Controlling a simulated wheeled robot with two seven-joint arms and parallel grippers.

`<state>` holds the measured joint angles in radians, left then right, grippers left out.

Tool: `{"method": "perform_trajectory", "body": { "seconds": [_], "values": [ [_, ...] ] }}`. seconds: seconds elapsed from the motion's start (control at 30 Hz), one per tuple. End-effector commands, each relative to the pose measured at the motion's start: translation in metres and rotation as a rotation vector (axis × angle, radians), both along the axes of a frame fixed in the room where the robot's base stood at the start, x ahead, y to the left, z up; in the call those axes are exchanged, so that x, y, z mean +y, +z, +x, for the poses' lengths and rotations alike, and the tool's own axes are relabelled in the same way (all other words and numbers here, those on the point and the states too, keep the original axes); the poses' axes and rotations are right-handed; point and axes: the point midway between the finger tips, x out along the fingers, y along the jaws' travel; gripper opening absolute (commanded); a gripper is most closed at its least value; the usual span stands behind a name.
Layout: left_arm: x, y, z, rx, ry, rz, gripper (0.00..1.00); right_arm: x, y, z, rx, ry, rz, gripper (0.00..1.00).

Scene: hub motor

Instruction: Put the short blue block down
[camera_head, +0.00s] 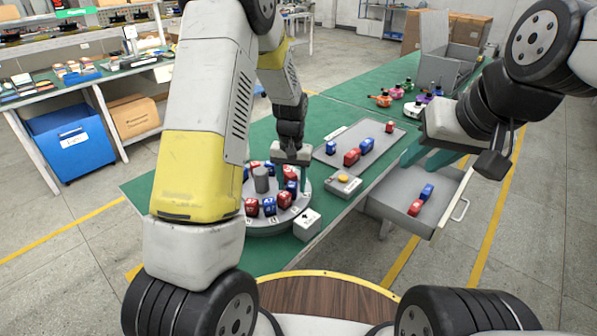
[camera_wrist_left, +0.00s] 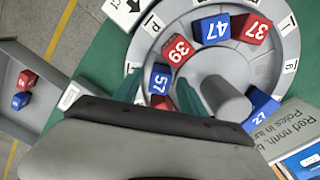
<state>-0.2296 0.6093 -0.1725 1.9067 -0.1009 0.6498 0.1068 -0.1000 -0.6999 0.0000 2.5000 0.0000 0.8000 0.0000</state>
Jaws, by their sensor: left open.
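My left gripper (camera_head: 290,172) is open over the right side of the round grey hub (camera_head: 267,230), its teal fingers pointing down. In the left wrist view, the left gripper's fingers (camera_wrist_left: 158,92) stand apart on either side of a blue block marked 57 (camera_wrist_left: 159,78), which sits in the hub's ring; contact cannot be told. Red block 39 (camera_wrist_left: 179,51), blue block 47 (camera_wrist_left: 211,29) and red block 37 (camera_wrist_left: 251,29) sit farther along the ring. Which blue block is the short one is unclear. My right gripper (camera_head: 430,157) is open and empty above the drawer.
A grey tray (camera_head: 335,165) holds red and blue blocks. The open drawer (camera_head: 386,204) holds a red block (camera_head: 415,207) and a blue block (camera_head: 427,191). A grey box with a yellow button (camera_head: 343,184) and a white arrow box (camera_head: 307,223) stand near the hub.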

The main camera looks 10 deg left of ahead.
Motion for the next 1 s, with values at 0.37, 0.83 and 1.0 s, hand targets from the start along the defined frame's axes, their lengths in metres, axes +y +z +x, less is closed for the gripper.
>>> {"method": "perform_trajectory", "body": {
  "seconds": [0.37, 0.83, 1.0],
  "values": [
    [0.0, 0.082, 0.002, -0.006, -0.001, -0.001, 0.49, 0.0, 0.0, 0.0, 0.0, 0.0, 0.0, 0.33],
    [0.005, 0.149, -0.015, -0.045, 0.007, -0.032, 0.49, 0.0, 0.0, 0.0, 0.0, 0.0, 0.0, 0.33],
    [0.015, 0.205, -0.062, -0.156, 0.014, -0.101, 0.49, 0.0, 0.0, 0.0, 0.0, 0.0, 0.0, 0.33]
  ]
}}
